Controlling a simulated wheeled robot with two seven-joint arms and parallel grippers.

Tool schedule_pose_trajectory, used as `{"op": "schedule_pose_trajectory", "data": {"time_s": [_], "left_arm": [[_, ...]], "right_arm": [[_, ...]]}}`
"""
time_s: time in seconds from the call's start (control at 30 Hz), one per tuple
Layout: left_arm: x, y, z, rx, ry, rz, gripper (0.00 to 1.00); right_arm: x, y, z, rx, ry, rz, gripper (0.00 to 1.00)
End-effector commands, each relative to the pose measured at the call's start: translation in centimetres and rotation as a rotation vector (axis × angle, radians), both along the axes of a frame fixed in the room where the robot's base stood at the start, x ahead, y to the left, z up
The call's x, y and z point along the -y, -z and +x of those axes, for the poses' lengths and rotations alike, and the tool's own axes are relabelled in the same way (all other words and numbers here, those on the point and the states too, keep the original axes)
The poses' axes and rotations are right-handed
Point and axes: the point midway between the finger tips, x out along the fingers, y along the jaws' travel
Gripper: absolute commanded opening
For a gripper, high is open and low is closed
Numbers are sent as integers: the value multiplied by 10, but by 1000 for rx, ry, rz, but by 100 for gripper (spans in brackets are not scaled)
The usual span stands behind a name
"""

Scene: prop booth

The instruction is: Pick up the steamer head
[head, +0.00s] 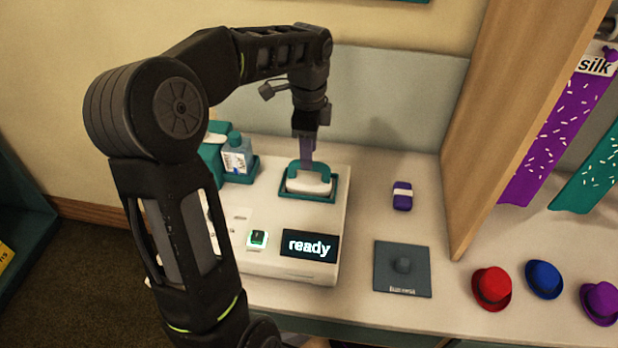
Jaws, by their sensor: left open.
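The steamer head (309,186), white with a teal arched handle, sits in a teal-rimmed cradle (286,194) on top of a white base unit (334,206). My left gripper (307,163) points down from above, with its fingertips at the handle. The jaws are open, and the fingers hide part of the handle; I cannot tell whether they touch it. My right gripper is not in view.
The base unit has a display reading "ready" (309,245) and a green-lit switch (257,238). A bottle (236,158) stands behind left. A purple block (402,196), dark square pad (402,277) and red hat (491,288) lie right. A wooden panel (505,110) rises beyond.

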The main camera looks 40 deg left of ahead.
Motion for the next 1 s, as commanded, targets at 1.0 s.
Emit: {"op": "schedule_pose_trajectory", "data": {"time_s": [1.0], "left_arm": [[0,42,1,0,0,0,36]], "right_arm": [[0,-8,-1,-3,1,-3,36]]}}
